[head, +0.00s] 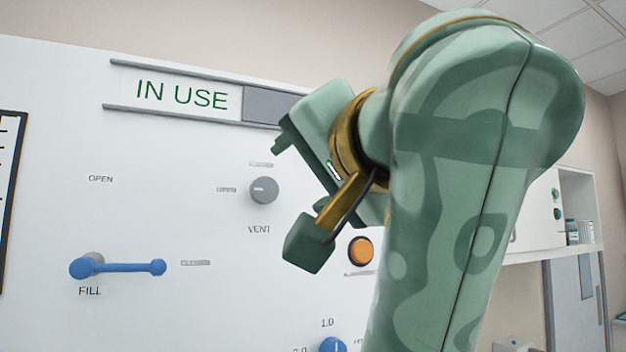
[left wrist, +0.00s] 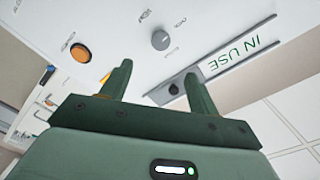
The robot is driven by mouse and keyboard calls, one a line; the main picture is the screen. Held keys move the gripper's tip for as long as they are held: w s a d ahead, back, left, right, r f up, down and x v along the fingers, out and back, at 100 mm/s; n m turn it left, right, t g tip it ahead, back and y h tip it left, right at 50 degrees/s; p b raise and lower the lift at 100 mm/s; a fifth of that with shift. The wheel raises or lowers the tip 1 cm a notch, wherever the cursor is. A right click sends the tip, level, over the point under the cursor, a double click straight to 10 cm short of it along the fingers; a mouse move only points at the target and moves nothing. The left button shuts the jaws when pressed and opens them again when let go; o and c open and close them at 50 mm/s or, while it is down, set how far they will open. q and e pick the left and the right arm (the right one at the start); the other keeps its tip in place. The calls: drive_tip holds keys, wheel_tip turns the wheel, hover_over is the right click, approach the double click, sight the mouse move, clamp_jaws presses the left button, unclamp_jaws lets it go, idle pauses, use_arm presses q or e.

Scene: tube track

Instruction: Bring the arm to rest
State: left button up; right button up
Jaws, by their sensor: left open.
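My left arm (head: 450,190) fills the right half of the head view, raised in front of a white panel (head: 60,130). My left gripper (head: 292,195) is open and empty, its two fingers spread apart and pointing towards the panel. In the left wrist view its fingers (left wrist: 157,82) are apart with only the panel behind them. The gripper touches nothing that I can see. My right gripper is not in view.
The panel carries a sliding "IN USE" sign (head: 182,94), a grey vent knob (head: 264,190), a blue fill lever (head: 120,267) lying level, an orange button (head: 360,250) and a blue dial (head: 333,346). A shelf (head: 560,250) stands at the right.

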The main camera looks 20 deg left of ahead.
use_arm(q)
drive_tip(key=shift+s+d, duration=0.2)
drive_tip(key=shift+d, duration=0.2)
drive_tip(key=shift+a+f, duration=0.1)
drive_tip(key=shift+a, duration=0.1)
